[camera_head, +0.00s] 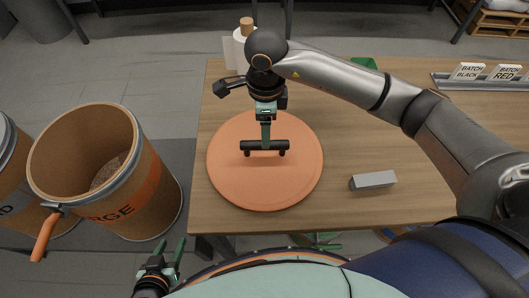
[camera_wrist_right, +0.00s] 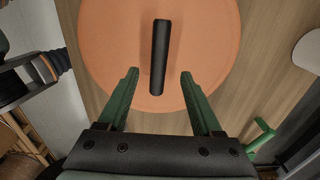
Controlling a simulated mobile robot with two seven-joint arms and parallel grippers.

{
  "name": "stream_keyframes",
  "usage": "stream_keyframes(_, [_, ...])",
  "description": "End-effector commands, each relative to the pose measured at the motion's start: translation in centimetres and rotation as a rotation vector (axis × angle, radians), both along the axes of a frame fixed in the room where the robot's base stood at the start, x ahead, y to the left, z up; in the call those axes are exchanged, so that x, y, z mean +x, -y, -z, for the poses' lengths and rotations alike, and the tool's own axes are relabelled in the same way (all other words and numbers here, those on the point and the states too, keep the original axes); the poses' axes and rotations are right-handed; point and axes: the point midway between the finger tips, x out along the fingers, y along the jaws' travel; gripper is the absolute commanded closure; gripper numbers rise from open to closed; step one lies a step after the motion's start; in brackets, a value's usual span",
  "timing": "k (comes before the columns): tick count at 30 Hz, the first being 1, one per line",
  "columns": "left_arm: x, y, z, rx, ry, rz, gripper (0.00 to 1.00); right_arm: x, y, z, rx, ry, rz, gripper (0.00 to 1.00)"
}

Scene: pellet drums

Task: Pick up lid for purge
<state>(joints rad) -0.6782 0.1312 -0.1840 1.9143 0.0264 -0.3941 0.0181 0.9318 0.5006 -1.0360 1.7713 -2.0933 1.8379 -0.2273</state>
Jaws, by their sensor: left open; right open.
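The round orange lid (camera_head: 235,180) lies flat on the table, with a black bar handle (camera_head: 250,152) across its middle. In the right wrist view the lid (camera_wrist_right: 105,60) fills the upper middle. My right gripper (camera_head: 266,143) points down over the handle. In the right wrist view its green fingers (camera_wrist_right: 158,74) stand apart, with the handle (camera_wrist_right: 161,45) lying lengthwise between and beyond their tips. I cannot tell whether they touch it. My left gripper (camera_head: 172,247) is open and empty, low at the left, off the table's front edge.
The open brown drum (camera_head: 150,190) with an orange band reading "RGE" stands left of the wooden table (camera_head: 420,200). Another drum (camera_head: 12,185) is partly cut off. A grey block (camera_head: 372,180) lies right of the lid. A white bottle (camera_head: 240,52) and a sign rack (camera_head: 465,82) stand farther back.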

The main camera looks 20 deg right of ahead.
Motion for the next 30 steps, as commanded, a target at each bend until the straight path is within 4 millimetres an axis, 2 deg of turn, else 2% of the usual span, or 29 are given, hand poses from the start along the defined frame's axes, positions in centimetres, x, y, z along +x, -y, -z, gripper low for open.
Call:
stream_keyframes(9, [0.0, 0.0, -0.9, 0.000, 0.000, 0.000, 0.50, -0.2, -0.2, 4.4, 0.001, -0.003, 0.001, 0.33])
stream_keyframes(18, [0.0, 0.0, -0.8, 0.000, 0.000, 0.000, 0.50, -0.1, -0.2, 5.0, 0.000, -0.001, -0.001, 0.33])
stream_keyframes(30, [0.0, 0.0, -0.8, 0.000, -0.001, 0.000, 0.50, -0.1, -0.2, 4.9, 0.001, -0.001, 0.000, 0.77])
